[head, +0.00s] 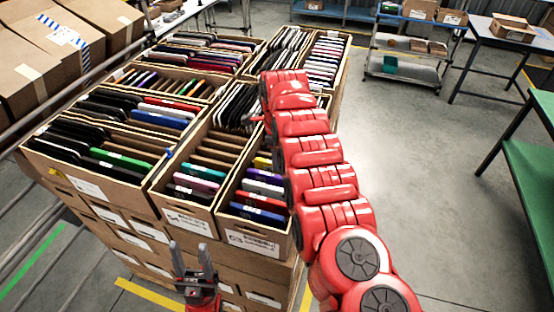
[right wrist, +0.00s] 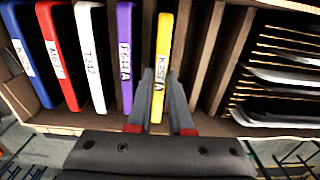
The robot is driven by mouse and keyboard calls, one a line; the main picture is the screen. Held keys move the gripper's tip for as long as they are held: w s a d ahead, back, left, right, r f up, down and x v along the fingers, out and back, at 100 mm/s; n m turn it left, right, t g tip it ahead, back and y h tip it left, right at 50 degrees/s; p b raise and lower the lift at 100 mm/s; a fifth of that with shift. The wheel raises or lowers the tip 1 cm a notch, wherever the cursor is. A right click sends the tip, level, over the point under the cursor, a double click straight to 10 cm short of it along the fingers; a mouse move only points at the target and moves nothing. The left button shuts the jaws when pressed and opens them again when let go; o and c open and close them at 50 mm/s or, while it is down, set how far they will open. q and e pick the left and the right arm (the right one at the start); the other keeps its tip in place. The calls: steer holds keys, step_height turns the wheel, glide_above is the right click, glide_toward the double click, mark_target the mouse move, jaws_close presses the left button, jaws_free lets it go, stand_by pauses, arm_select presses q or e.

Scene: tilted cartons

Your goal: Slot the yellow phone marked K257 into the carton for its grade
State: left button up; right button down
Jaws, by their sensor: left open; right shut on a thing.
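The yellow phone (right wrist: 162,62) stands on edge in a carton in the right wrist view, its white label starting with K25. My right gripper (right wrist: 161,118) has one finger on each side of the phone's near end and is shut on it. In the head view only a bit of the yellow phone (head: 262,163) shows, in the front right carton (head: 252,243), and my right gripper is hidden behind my red arm. My left gripper (head: 193,255) is open and empty, in front of the cartons.
Purple (right wrist: 126,55), white (right wrist: 90,55), red and blue phones stand beside the yellow one; bare dividers (right wrist: 205,55) are on its other side. The front middle carton (head: 185,219) has free slots behind its phones. Other cartons hold many dark phones. A green table (head: 535,180) stands right.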

steer(key=shift+f+b, duration=0.3)
steer(key=shift+b, duration=0.1)
stand_by(0.5)
stand_by(0.3)
steer(key=c, duration=0.8)
jaws_free()
steer(key=shift+o, duration=0.2)
